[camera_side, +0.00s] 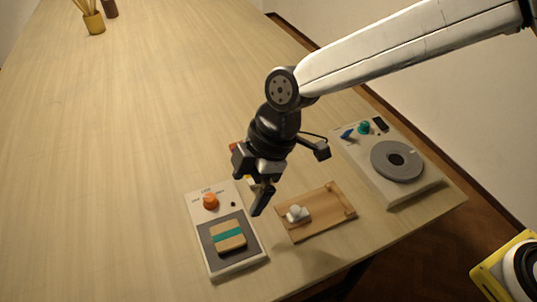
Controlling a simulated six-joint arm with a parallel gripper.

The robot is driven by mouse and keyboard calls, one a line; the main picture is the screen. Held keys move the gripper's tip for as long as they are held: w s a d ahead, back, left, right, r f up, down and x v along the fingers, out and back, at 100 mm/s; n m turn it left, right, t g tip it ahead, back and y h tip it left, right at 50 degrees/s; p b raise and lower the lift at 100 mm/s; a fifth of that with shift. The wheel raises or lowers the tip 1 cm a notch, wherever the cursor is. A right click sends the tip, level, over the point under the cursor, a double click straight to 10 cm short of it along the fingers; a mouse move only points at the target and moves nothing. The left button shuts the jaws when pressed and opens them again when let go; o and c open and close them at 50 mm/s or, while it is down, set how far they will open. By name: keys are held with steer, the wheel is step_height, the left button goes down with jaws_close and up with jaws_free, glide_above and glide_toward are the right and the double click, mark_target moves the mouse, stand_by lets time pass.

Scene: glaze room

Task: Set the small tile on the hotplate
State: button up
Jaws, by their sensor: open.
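The small tile (229,236), tan with a teal stripe across it, lies flat on the dark square plate of the hotplate (224,267). The hotplate is a pale box with an orange knob at its far end, near the table's front edge. My gripper (257,191) is open and points down, above and to the right of the hotplate's far end. It is apart from the tile, and nothing shows between its fingers.
A wooden board (325,221) with a small white object (297,214) lies right of the hotplate. Farther right is a pale device (409,189) with a round grey disc and teal knob. A yellow cup (94,23) with sticks stands far left. The left table is clear.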

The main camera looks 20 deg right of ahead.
stand_by(0.6)
steer(key=w+d+f+m+t+h, duration=0.1)
steer(key=d+m, duration=0.1)
steer(key=d, duration=0.4)
steer(key=w+d+m, duration=0.2)
steer(key=d+m, duration=0.1)
steer(key=d, duration=0.2)
steer(key=s+d+f+m+h, duration=0.1)
steer(key=d+m, duration=0.3)
steer(key=d, duration=0.4)
steer(key=s+d+f+m+t+h, duration=0.1)
steer(key=s+d+m, duration=0.3)
steer(key=d, duration=0.4)
steer(key=s+d+f+m+h, duration=0.1)
steer(key=d+m, duration=0.3)
steer(key=d, duration=0.4)
steer(key=shift+s+d+f+t, duration=0.15)
steer(key=shift+s+d+f, duration=0.1)
steer(key=shift+s, duration=0.2)
steer(key=shift+s+d+f+t, duration=0.1)
steer(key=shift+s+f+t, duration=0.1)
steer(key=shift+s, duration=0.25)
steer(key=shift+s+d+f+m, duration=0.1)
steer(key=shift+s+d+m, duration=0.25)
steer(key=shift+m, duration=0.15)
steer(key=shift+w, duration=0.1)
